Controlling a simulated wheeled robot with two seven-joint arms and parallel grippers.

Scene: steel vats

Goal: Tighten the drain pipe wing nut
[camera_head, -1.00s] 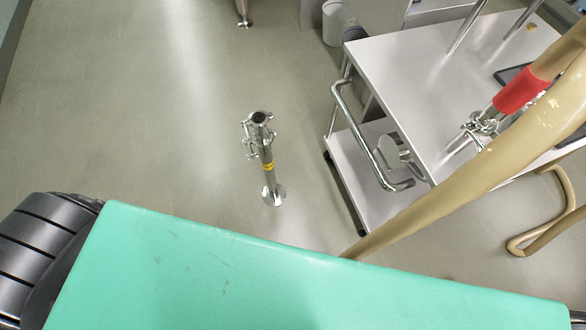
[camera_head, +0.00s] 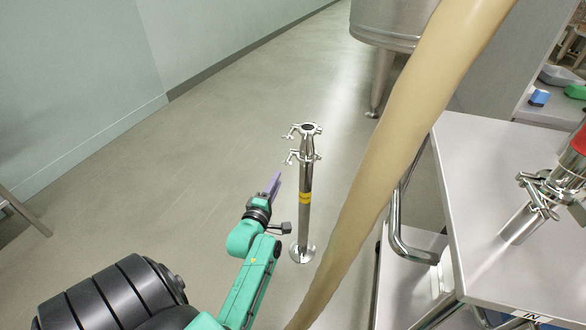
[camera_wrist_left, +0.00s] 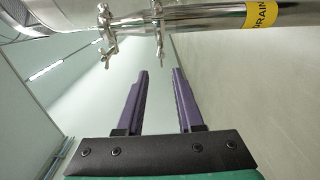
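The steel drain pipe (camera_head: 305,215) stands upright on the floor with a yellow band around it. Near its top are two clamps, an upper wing nut (camera_head: 290,135) and a lower wing nut (camera_head: 291,158), both on its left side. My left gripper (camera_head: 274,182) is left of the pipe, below the wing nuts and apart from them. In the left wrist view its two purple fingers (camera_wrist_left: 160,85) are spread with nothing between them. There the drain pipe (camera_wrist_left: 205,20), with its yellow DRAIN label, lies across the top, and a wing nut (camera_wrist_left: 160,48) hangs just beyond the fingers. My right gripper is not visible.
A thick tan hose (camera_head: 385,150) crosses in front, right of the pipe. A steel cart (camera_head: 490,170) with a handle (camera_head: 397,225) stands at the right. A steel vat (camera_head: 388,22) is behind.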

